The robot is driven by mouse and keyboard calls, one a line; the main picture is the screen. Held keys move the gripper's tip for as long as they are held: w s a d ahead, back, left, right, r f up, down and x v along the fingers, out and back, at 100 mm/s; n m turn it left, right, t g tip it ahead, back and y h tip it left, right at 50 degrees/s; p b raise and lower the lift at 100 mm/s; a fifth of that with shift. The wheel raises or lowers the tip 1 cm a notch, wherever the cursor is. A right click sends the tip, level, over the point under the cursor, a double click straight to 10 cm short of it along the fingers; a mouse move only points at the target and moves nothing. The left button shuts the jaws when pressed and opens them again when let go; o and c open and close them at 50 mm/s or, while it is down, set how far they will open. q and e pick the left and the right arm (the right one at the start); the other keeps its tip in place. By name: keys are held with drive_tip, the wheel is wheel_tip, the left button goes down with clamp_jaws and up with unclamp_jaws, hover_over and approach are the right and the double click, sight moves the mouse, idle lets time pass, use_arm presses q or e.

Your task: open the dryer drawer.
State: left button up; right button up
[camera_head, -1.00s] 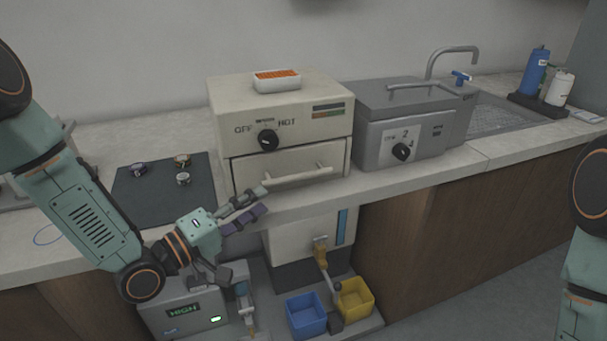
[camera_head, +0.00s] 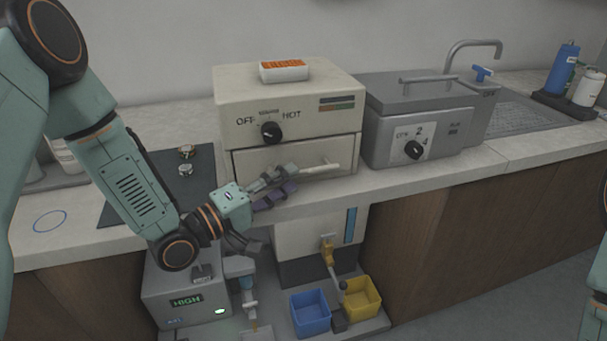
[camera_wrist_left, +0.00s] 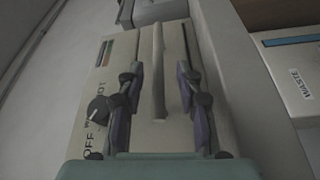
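The dryer is a cream box (camera_head: 290,110) on the counter, with a black knob between OFF and HOT. Its drawer (camera_head: 262,158) is the lower front panel and looks shut. The drawer's bar handle (camera_head: 325,169) is partly hidden by my left gripper (camera_head: 290,178) in the head view. In the left wrist view, my left gripper (camera_wrist_left: 160,95) is open, its fingers on either side of the handle (camera_wrist_left: 158,65), with gaps between handle and fingers. My right gripper is out of view; only a bit of that arm shows at the right edge.
A grey lidded bath (camera_head: 418,125) stands right of the dryer, then a sink. A white tray with orange contents (camera_head: 284,71) sits on the dryer. A grey HIGH unit (camera_head: 190,300), blue bin (camera_head: 310,313) and yellow bin (camera_head: 361,298) are below the counter.

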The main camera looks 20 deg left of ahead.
sight(303, 170)
use_arm(q)
drive_tip(key=x, duration=0.3)
drive_tip(key=shift+s+d+r+b, duration=0.1)
drive_tip(key=shift+d+b, duration=0.15)
drive_tip(key=shift+b, duration=0.1)
drive_tip(key=shift+w+d, duration=0.3)
drive_tip(key=shift+w, duration=0.35)
drive_tip(key=shift+r, duration=0.1)
clamp_jaws()
